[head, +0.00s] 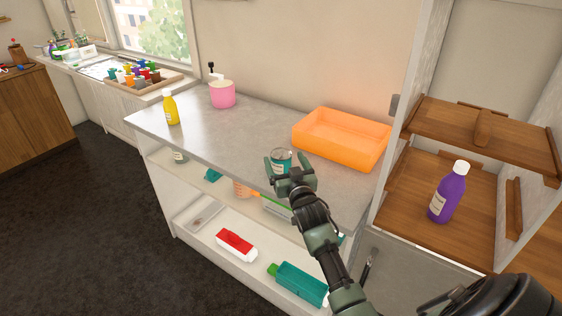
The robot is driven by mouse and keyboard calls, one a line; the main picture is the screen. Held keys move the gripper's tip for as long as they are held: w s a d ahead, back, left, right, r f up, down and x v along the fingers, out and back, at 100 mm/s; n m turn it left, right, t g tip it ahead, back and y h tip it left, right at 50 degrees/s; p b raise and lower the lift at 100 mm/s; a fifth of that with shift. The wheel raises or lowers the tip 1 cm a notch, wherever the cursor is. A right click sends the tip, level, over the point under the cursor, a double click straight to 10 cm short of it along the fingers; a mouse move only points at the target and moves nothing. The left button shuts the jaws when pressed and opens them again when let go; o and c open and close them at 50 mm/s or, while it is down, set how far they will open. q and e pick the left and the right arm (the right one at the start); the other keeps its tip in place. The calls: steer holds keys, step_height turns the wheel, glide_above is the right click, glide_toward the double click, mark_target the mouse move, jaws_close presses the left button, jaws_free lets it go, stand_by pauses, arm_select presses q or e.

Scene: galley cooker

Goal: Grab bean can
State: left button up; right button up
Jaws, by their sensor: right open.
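A small teal can (281,158) with a pale label, which looks like the bean can, stands upright on the grey counter (225,133) near its front edge. My right gripper (284,167) is open, right at the can on its near side. The gripper covers the can's lower part. I cannot tell whether the fingers touch it. My left gripper is not in view.
An orange tray (342,138) sits behind and to the right of the can. A yellow bottle (170,109) and a pink container (222,95) stand to the left. A purple bottle (447,195) is on the wooden shelf at right. Shelves below the counter hold bottles.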

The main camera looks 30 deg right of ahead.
mark_target(281, 153)
steer(key=x, duration=0.3)
steer(key=shift+f, duration=0.2)
steer(key=shift+w+d, duration=0.1)
steer(key=shift+w, duration=0.4)
steer(key=c, duration=1.8)
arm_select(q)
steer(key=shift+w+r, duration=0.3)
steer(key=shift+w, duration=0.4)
arm_select(e)
steer(key=shift+r, duration=0.1)
